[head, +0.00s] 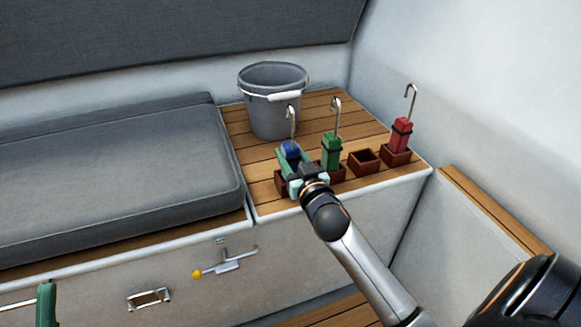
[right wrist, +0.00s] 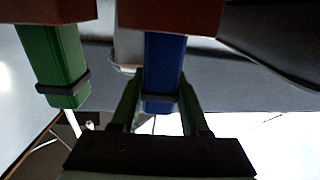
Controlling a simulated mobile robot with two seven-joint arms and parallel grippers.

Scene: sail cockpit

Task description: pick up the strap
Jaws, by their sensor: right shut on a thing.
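A blue strap (head: 290,150) with a metal hook on top stands at the front left of the wooden locker top. My right gripper (head: 293,162) is shut on it. In the right wrist view, the blue strap (right wrist: 163,58) sits between the two green fingers and still meets its brown holder (right wrist: 170,15). A green strap (head: 332,150) stands upright in a holder just to the right. A red strap (head: 401,134) stands in another holder further right. A green part, seemingly my left gripper (head: 47,300), shows at the lower left edge; its jaws are not clear.
An empty brown holder (head: 364,162) lies between the green and red straps. A grey bucket (head: 272,118) stands behind the blue strap. A grey cushion (head: 110,175) lies to the left. A latch with a yellow knob (head: 197,274) is on the locker front.

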